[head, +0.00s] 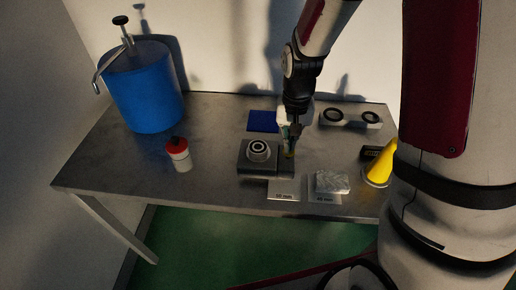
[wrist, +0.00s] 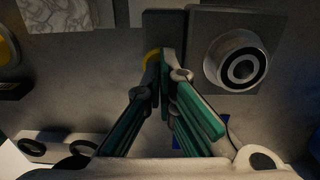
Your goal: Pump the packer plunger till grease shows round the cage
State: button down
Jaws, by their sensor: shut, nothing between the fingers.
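A grey block (head: 244,168) carries a round white and black ringed piece (head: 259,150), which looks like the packer. In the wrist view the ringed piece (wrist: 239,60) is at upper right, with no grease I can make out on it. A flat grey plate (wrist: 165,24) adjoins the block. My gripper (head: 291,148) is shut and empty, pointing down over that plate, to the right of the ringed piece. In the wrist view its fingertips (wrist: 163,56) meet in front of a small yellow round part (wrist: 152,55), which they partly hide. I cannot tell whether they touch it.
A blue drum (head: 144,90) with a hand pump stands at the left, a red-capped white bottle (head: 179,155) beside it. A blue pad (head: 263,121), a holder with two dark rings (head: 351,117), labelled plates (head: 284,190), a crumpled silvery item (head: 332,182) and a yellow cone (head: 381,166) surround the gripper.

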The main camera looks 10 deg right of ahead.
jog(key=shift+f, duration=0.7)
jog(key=shift+f+b, duration=0.2)
jog(key=shift+b, duration=0.15)
jog(key=shift+r+p, duration=0.85)
jog(key=shift+r, duration=0.6)
